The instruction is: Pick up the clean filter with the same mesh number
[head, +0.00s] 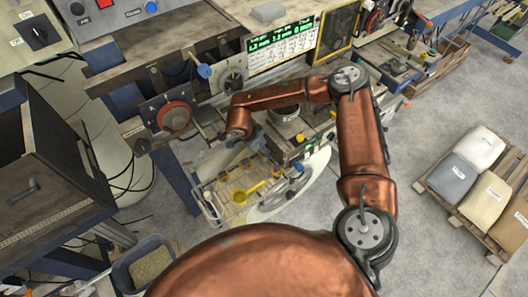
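My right arm's gripper (234,143) points down at the end of the copper arm, above the near edge of the machine. Its fingers are tiny and dark here, and I cannot tell whether they are open or shut. Just below it is a pale rack (212,208) with several small round pieces, which may be filters. A yellow round piece (239,197) lies in the rack's lower part. An orange-brown round piece (247,163) sits near the gripper. I cannot read any mesh number. My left gripper is not in view.
A red-faced wheel (174,117) is to the left, and a green-lit display panel (284,43) is behind. A pallet with sacks (478,148) stands right. A bin of granules (151,264) is at lower left. Grey floor is free right of my arm.

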